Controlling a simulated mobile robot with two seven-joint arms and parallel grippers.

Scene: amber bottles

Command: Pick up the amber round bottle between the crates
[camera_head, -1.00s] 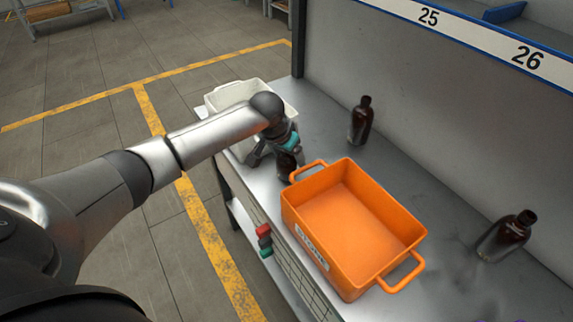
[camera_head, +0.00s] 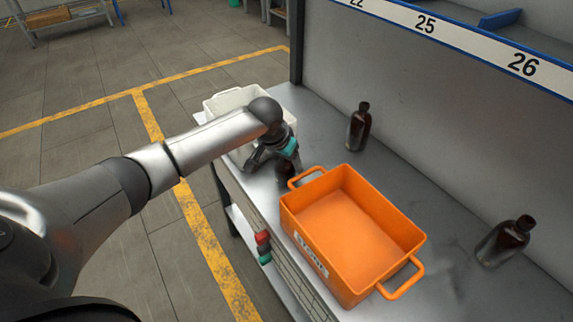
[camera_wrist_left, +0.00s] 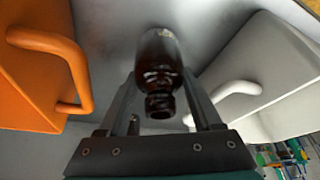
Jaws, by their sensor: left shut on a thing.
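The amber round bottle (camera_wrist_left: 160,65) between the crates is dark brown and glossy, its neck pointing toward the camera in the left wrist view. My left gripper (camera_wrist_left: 158,88) is shut on it, with one finger on each side. In the head view my left gripper (camera_head: 268,166) is low between the white crate (camera_head: 226,97) and the orange crate (camera_head: 350,225), and hides most of the bottle (camera_head: 286,172). I cannot tell whether the bottle touches the table. My right gripper is not in view.
The crates' handles flank the bottle closely: the orange handle (camera_wrist_left: 62,65) on the left and the white handle (camera_wrist_left: 232,92) on the right. Two more amber bottles stand on the grey table, one at the back (camera_head: 358,127) and one at right (camera_head: 505,240).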

